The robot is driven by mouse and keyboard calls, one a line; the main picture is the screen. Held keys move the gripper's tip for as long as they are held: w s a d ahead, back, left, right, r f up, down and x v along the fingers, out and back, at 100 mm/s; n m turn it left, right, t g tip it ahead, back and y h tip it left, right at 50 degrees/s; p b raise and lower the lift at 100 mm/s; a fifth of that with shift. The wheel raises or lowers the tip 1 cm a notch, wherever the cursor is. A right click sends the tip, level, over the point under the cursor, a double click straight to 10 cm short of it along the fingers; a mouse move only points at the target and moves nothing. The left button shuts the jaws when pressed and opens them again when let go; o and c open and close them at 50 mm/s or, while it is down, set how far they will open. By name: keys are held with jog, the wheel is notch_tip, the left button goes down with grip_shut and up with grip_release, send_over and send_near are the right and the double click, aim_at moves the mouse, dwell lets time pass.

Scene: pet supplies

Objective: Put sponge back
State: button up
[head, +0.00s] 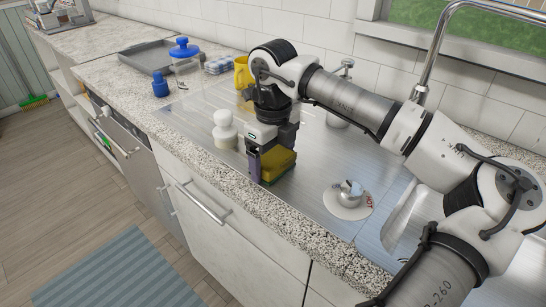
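The sponge (279,164), yellow with a dark green side, is directly under my gripper (268,158) at the front of the metal sink surface. My gripper points down and appears shut on the sponge. A purple-grey upright piece lies along the sponge's left side; I cannot tell whether it is a finger or a separate thing. The far finger is mostly hidden. The sponge's lower edge is close to the metal surface, and I cannot tell whether it touches. No sponge holder can be made out.
A white bottle-like object (224,130) stands just left of my gripper. A round white dish with a small metal item (348,198) is to the right, near the sink basin (400,222). A yellow mug (242,73), blue-lidded jar (184,55) and grey tray (146,58) stand farther back.

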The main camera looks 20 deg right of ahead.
aim_at(273, 157)
jog(key=shift+o, duration=1.3)
notch_tip(273, 157, up, 12)
jog(key=shift+r, duration=0.2)
